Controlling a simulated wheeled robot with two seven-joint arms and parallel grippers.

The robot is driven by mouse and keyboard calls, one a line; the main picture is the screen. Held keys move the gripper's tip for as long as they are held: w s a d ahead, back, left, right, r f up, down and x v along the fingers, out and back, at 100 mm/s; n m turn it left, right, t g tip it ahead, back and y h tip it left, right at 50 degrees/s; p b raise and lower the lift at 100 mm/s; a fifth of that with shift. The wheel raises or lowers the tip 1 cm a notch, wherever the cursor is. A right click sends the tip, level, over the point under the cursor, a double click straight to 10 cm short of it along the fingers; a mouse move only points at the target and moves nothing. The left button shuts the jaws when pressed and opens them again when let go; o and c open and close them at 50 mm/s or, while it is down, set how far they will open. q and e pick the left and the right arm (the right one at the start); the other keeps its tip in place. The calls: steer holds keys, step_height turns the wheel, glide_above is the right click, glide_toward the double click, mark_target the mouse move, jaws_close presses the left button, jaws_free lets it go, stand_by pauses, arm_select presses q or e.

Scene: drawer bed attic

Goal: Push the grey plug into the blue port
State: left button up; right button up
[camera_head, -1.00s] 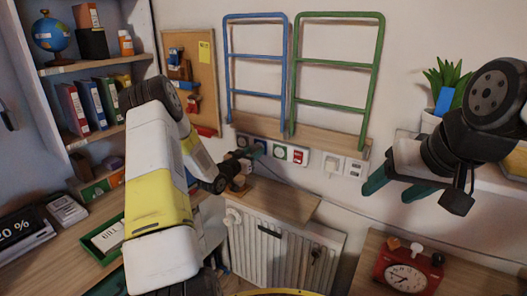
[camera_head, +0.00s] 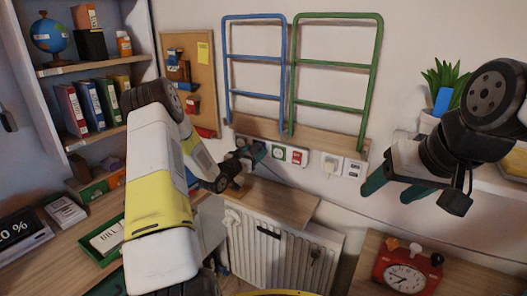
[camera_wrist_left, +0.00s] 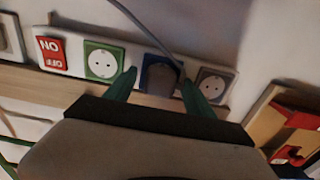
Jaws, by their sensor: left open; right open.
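In the left wrist view the blue port (camera_wrist_left: 149,62) sits on a white wall strip between a green port and a grey-brown one. A dark grey shape, apparently the grey plug (camera_wrist_left: 162,76), is at the blue port's face, with a cable coming down to it from above. How deep it sits cannot be told. My left gripper (camera_wrist_left: 159,80) is open, its green fingers on either side of the plug, close to the strip. In the head view the left gripper (camera_head: 254,153) hides the blue port. My right gripper (camera_head: 393,190) is open and empty, well to the right.
The strip also holds a green port (camera_wrist_left: 104,62), a grey-brown port (camera_wrist_left: 212,84) and a red on/off switch (camera_wrist_left: 52,53). A wooden shelf (camera_head: 280,203) and a white radiator (camera_head: 280,250) lie below. A red clock (camera_head: 405,275) stands at lower right.

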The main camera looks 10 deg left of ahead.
arm_select(q)
steer(key=v, duration=0.8)
steer(key=shift+w, duration=0.1)
steer(key=s+d+r+n+g+y, duration=0.1)
steer(key=s+r+g+y, duration=0.2)
steer(key=s+r, duration=0.35)
steer(key=s+d+r+n+g+y, duration=0.1)
steer(key=s+d+r+g+y, duration=0.2)
steer(key=r, duration=0.7)
steer(key=s+d+r+g+h, duration=0.1)
steer(key=s+d+g, duration=0.1)
steer(key=s, duration=1.2)
steer(key=s+d+r+n+g+h, duration=0.1)
steer(key=s+d, duration=0.3)
steer(key=s, duration=1)
steer(key=shift+s+d+r+g, duration=0.15)
steer(key=shift+s+r+g, duration=0.1)
steer(key=shift+g, duration=0.65)
